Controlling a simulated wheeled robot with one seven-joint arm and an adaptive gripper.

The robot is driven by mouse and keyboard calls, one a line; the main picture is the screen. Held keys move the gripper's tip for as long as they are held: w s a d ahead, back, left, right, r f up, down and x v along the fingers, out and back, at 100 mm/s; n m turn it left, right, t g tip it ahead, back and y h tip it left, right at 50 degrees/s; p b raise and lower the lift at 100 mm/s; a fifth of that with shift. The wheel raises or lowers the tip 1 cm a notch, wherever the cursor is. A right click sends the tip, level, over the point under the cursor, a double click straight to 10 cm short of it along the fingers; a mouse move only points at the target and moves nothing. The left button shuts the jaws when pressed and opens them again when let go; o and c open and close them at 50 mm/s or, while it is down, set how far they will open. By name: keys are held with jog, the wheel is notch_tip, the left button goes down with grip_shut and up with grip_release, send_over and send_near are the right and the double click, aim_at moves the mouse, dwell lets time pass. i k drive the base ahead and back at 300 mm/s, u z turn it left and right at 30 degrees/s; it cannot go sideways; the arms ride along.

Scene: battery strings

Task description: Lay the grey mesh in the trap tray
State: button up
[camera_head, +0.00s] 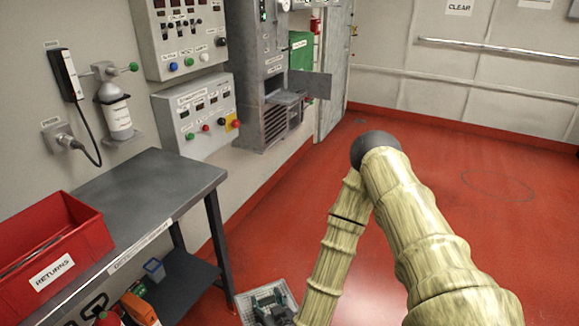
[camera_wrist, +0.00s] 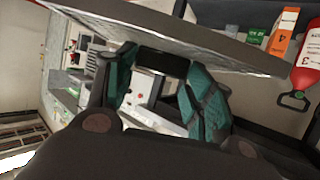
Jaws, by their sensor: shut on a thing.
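The grey mesh (camera_head: 243,304) is a pale, gridded, flat piece at the bottom of the head view, beside the bench and above the red floor. My gripper (camera_head: 270,306) is over it and shut on it. In the wrist view my gripper's teal fingers (camera_wrist: 160,66) close on a dark part at the edge of the mesh (camera_wrist: 180,28), which shows as a slanted grey panel across the top. A small grey tray-like ledge (camera_head: 285,98) juts from the grey wall cabinet in the head view; I cannot tell whether it is the trap tray.
A dark bench (camera_head: 165,180) stands at left with a red RETURNS bin (camera_head: 75,250) on it. Its lower shelf (camera_head: 185,280) holds several items, including an orange box (camera_head: 140,310). The cabinet door (camera_head: 310,84) stands open. The red floor (camera_head: 480,190) at right is clear.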

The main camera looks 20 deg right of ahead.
aim_at(285, 96)
jog(key=z, duration=0.65)
jog(key=i, duration=0.6)
jog(key=z, duration=1.3)
jog(key=i, duration=2.45)
jog(key=u, duration=1.55)
jog(key=i, duration=0.55)
jog(key=u, duration=0.45)
